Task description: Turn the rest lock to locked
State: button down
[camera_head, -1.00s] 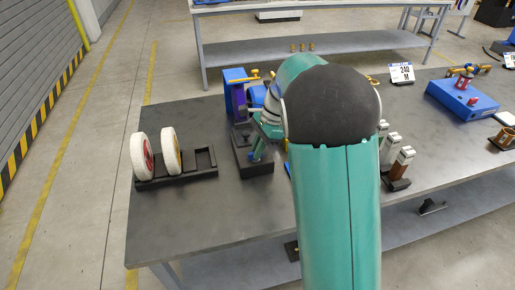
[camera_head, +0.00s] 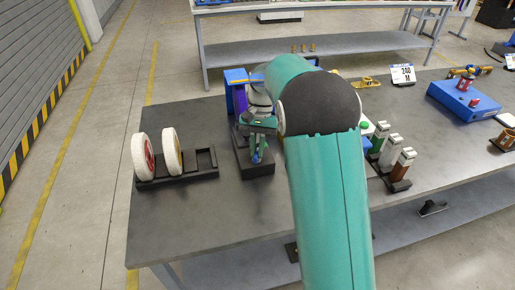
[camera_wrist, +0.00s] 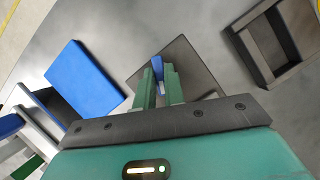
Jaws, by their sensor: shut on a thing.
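A small blue lever (camera_wrist: 157,66), which I take to be the rest lock, stands on a dark block (camera_wrist: 191,64). My gripper (camera_wrist: 158,80) is shut on this lever, one green finger on each side, in the wrist view. In the head view my gripper (camera_head: 257,150) reaches down over the dark block (camera_head: 255,169), with a bit of the blue lever (camera_head: 256,159) showing at the fingertips. The lever's lower part and any lock markings are hidden or too small to read.
Left of the block, a black rack (camera_head: 200,169) holds two white wheels (camera_head: 172,152). A blue-and-purple fixture (camera_head: 237,85) stands just behind. Several bottle-like items (camera_head: 389,152) stand right of my arm. The table's front left is clear.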

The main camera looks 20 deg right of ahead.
jog(key=n+h, duration=0.1)
jog(key=n, duration=0.1)
jog(key=n+h, duration=0.1)
jog(key=n, duration=0.2)
jog(key=shift+w+a+r, duration=0.1)
jog(key=shift+a, duration=0.05)
jog(key=shift+n, duration=0.3)
jog(key=c, duration=1.5)
grip_release()
jog(key=v, duration=1.3)
jog(key=shift+w+r, duration=0.25)
jog(key=shift+w, duration=0.15)
